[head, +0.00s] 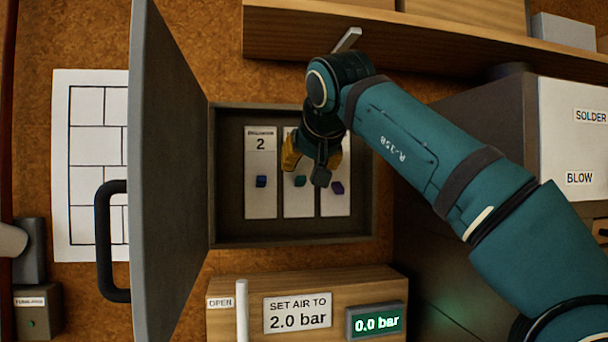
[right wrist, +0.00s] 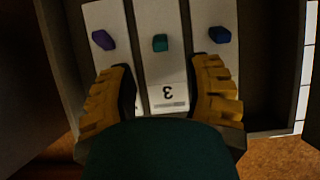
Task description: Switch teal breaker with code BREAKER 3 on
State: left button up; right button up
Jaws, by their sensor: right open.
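The breaker box (head: 290,240) is open, its grey door (head: 165,170) swung out to the left. Inside are three white breaker plates, each with a small toggle. The teal toggle (head: 300,181) is on the middle plate; in the right wrist view the teal toggle (right wrist: 160,43) sits on the plate marked 3 (right wrist: 166,93). A blue toggle (head: 261,181) is on the plate marked 2, and a purple toggle (head: 337,187) is on the right plate. My right gripper (right wrist: 168,85) is open and empty, its yellow fingers either side of the middle plate, short of the teal toggle. My left gripper is out of view.
A wooden shelf (head: 430,45) runs above the box. Below it is a wooden unit with a "SET AIR TO 2.0 bar" sign (head: 297,312), a display (head: 376,321) reading 0.0 bar and a white lever (head: 241,310). The door's black handle (head: 104,240) sticks out left.

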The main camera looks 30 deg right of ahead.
jog(key=shift+v, duration=2.25)
